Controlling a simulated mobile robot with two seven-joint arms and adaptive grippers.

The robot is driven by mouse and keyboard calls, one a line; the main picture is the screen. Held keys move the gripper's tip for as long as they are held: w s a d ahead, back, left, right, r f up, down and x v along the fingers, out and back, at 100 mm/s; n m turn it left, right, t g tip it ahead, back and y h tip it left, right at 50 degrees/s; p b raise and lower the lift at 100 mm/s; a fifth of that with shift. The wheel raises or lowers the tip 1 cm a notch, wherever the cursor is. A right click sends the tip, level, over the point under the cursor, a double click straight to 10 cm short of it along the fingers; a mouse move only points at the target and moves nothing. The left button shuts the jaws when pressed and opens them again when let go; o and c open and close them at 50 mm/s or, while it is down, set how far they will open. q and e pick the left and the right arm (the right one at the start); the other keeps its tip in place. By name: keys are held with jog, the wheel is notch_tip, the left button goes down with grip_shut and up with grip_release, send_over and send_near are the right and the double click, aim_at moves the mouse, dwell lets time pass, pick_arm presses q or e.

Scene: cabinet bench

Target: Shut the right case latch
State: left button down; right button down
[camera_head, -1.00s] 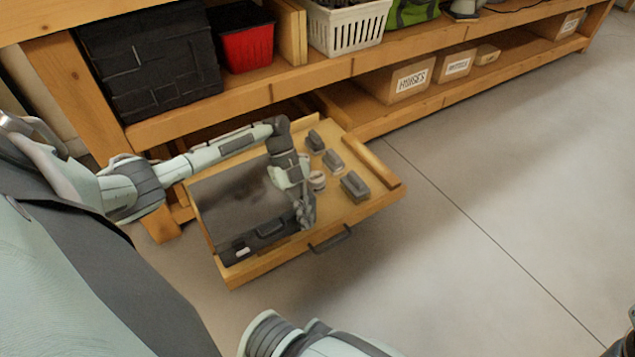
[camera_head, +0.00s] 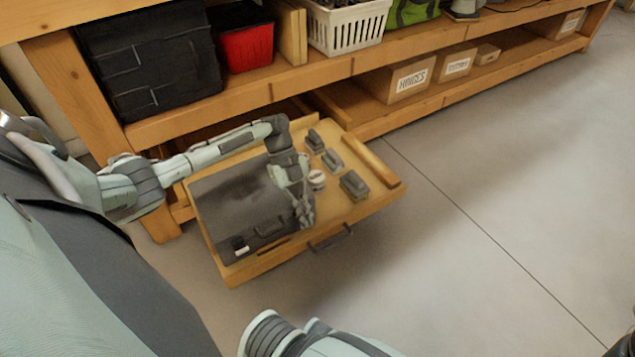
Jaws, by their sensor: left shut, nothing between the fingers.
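The dark case (camera_head: 232,200) lies with its lid down in the left part of a pulled-out wooden drawer (camera_head: 350,208). Its handle (camera_head: 270,227) is on the front side. A pale latch (camera_head: 240,248) shows at the left of the front. The right latch is hidden behind my left gripper (camera_head: 306,222). That gripper is shut and points down at the case's front right corner; I cannot tell whether it touches the case. My right gripper is not in view.
Several grey blocks (camera_head: 354,185) and a small white round item (camera_head: 317,179) sit in the drawer right of my left gripper. The drawer has a dark front handle (camera_head: 331,238). A shelf with a black crate (camera_head: 150,65) and a red bin (camera_head: 244,45) stands behind.

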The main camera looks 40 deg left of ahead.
pick_arm(q)
jog(key=shift+a+f, duration=0.1)
jog(key=shift+a, duration=0.05)
dwell(0.6)
jog(key=shift+r+p, duration=0.7)
jog(key=shift+r, duration=0.15)
